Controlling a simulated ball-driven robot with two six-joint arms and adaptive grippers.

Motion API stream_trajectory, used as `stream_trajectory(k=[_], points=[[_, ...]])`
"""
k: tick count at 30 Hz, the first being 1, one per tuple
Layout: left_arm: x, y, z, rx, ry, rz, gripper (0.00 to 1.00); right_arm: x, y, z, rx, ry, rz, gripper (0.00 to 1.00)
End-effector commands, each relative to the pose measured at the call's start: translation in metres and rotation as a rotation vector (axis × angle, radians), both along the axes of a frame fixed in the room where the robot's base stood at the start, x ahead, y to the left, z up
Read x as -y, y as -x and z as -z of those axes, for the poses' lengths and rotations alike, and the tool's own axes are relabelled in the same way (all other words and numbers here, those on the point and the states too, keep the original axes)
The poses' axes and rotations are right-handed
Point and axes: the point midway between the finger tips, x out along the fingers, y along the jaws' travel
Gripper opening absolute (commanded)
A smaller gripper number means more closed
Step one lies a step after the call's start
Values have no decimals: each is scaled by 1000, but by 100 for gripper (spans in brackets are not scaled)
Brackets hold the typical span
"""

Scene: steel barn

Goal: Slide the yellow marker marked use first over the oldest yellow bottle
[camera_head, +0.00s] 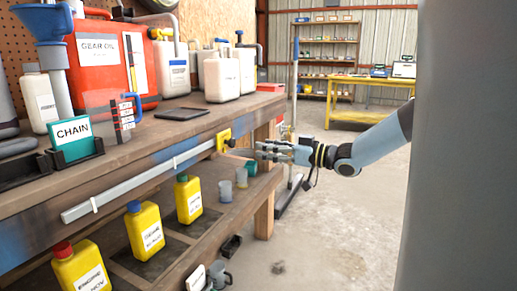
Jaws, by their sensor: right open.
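The yellow marker (224,140) sits at the far end of the grey rail (140,184) along the bench's front edge. Its lettering is too small to read. Below, on the lower shelf, stand three yellow bottles: a red-capped one (82,270) nearest, with "ENGINE" and "NOV" on its label, a blue-capped one (145,231) in the middle, and a green-capped one (188,200) farthest. The other labels' dates are not legible. My right gripper (260,150) is open and empty, just right of the marker, its fingers pointing left toward it. My left gripper is not in view.
The bench top (180,128) holds a red gear oil can (97,48), pale jugs (222,78), a dark tablet (182,113) and a CHAIN card (73,131). Small cups (225,191) stand on the lower shelf. A bench leg (264,214) stands below my gripper. Floor to the right is clear.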

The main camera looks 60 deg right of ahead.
Motion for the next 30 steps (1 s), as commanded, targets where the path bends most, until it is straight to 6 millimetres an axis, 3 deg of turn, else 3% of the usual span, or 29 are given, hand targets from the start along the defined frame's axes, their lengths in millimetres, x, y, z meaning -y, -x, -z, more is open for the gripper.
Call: stream_trajectory(k=[6, 30], points=[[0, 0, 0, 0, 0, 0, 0, 1, 13, 0, -1, -1, 1, 50], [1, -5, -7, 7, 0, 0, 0, 4, 19, -7, 39, -36, 40, 50]])
